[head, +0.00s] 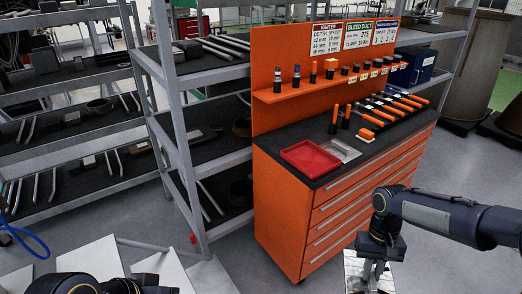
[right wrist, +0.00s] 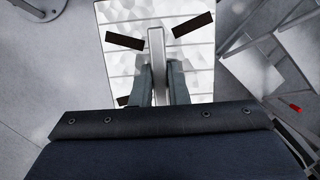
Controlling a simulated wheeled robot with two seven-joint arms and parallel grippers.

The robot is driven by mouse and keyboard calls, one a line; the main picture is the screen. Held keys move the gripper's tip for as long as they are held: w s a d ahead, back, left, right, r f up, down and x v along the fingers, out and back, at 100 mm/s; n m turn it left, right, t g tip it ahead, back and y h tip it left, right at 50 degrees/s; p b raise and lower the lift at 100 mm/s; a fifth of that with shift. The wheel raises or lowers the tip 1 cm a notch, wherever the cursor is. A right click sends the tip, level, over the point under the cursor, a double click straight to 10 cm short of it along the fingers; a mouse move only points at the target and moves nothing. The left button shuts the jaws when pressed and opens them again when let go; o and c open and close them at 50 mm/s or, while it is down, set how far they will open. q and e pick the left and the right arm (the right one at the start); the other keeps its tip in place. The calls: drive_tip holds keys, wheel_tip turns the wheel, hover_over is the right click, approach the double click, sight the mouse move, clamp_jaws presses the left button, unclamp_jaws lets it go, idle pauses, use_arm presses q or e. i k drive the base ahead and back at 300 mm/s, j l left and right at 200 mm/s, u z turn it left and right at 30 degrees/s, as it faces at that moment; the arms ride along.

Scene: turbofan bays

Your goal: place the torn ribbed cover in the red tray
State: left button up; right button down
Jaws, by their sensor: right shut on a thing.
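The ribbed cover (right wrist: 190,45) is a pale, silvery quilted panel with thin cross ribs and dark patches. My right gripper (right wrist: 157,92) is shut on the raised bar along its middle. In the head view the right gripper (head: 372,268) points down at the lower right, with the cover (head: 354,270) under it, in front of the orange cabinet and below its top. The cover's lower part is cut off. The red tray (head: 310,158) lies empty on the cabinet's front left corner. Only dark parts of my left arm show at the lower left; its fingers are hidden.
The orange cabinet (head: 330,215) has a dark top and a back panel. A grey tray (head: 343,150) lies beside the red one, with an orange block (head: 366,135) and several orange-handled tools farther right. Grey shelving (head: 185,130) stands to the left.

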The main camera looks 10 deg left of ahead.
sight(311, 161)
drive_tip(key=i+l+u, duration=0.15)
drive_tip(key=u, duration=0.25)
drive_tip(key=l+u, duration=0.4)
drive_tip(key=i+l+u, duration=0.15)
drive_tip(key=u, duration=0.25)
